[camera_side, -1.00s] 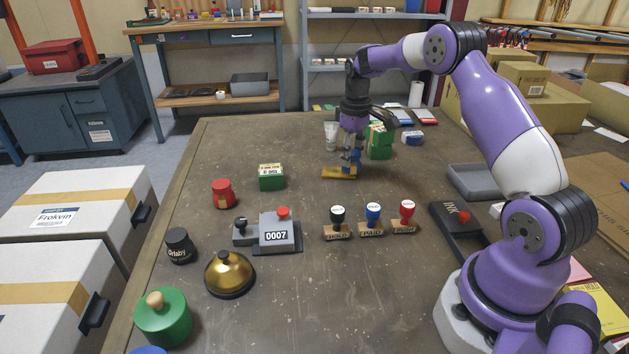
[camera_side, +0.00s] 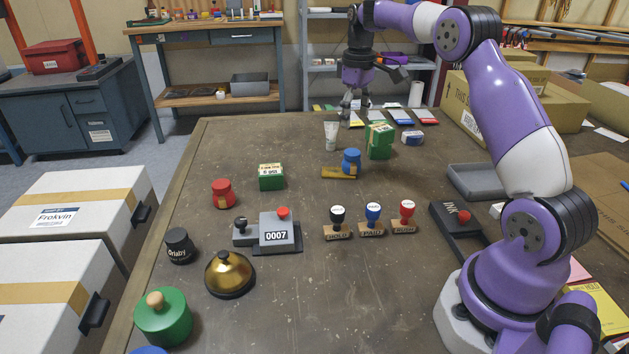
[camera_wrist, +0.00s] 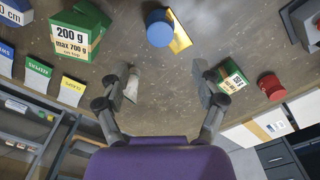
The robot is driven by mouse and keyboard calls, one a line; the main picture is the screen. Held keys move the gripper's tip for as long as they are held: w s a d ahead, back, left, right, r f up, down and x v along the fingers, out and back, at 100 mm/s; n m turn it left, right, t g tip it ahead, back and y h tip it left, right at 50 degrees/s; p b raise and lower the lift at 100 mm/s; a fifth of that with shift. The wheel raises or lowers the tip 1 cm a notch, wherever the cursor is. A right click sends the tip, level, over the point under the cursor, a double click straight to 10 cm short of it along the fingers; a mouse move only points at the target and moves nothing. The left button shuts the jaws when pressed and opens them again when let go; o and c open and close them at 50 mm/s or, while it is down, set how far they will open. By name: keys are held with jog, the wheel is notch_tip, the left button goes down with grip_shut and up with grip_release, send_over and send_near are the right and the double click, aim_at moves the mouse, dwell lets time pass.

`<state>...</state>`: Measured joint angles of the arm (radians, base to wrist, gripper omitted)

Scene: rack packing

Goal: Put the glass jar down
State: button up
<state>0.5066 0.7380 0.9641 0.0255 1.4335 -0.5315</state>
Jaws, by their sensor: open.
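The blue jar (camera_side: 351,162) stands upright on the table, beside or on the edge of a flat yellow-brown piece (camera_side: 335,173); I cannot tell which. In the wrist view the jar (camera_wrist: 159,28) shows from above at the top centre, ahead of my fingers and apart from them. My gripper (camera_side: 353,112) is raised beyond the jar, toward the table's far edge. In the wrist view my gripper (camera_wrist: 167,76) has its two fingers spread wide with nothing between them. A red jar (camera_side: 223,194) stands further left.
A white tube (camera_side: 331,136) and a tall green box (camera_side: 379,141) stand near the blue jar. A smaller green box (camera_side: 271,177) is to the left. Stamps (camera_side: 372,220), a numbering device (camera_side: 280,233) and a brass bell (camera_side: 230,273) are nearer.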

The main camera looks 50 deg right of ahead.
jog(key=s+a+r+t, duration=0.3)
jog(key=s+a+r, duration=0.3)
jog(key=a+r, duration=0.45)
jog(key=s+a+f+t, duration=0.2)
jog(key=s+a+f, duration=0.4)
jog(key=s+a, duration=0.4)
jog(key=shift+s+a+t, duration=0.15)
jog(key=shift+s+t, duration=0.15)
jog(key=shift+s, duration=0.1)
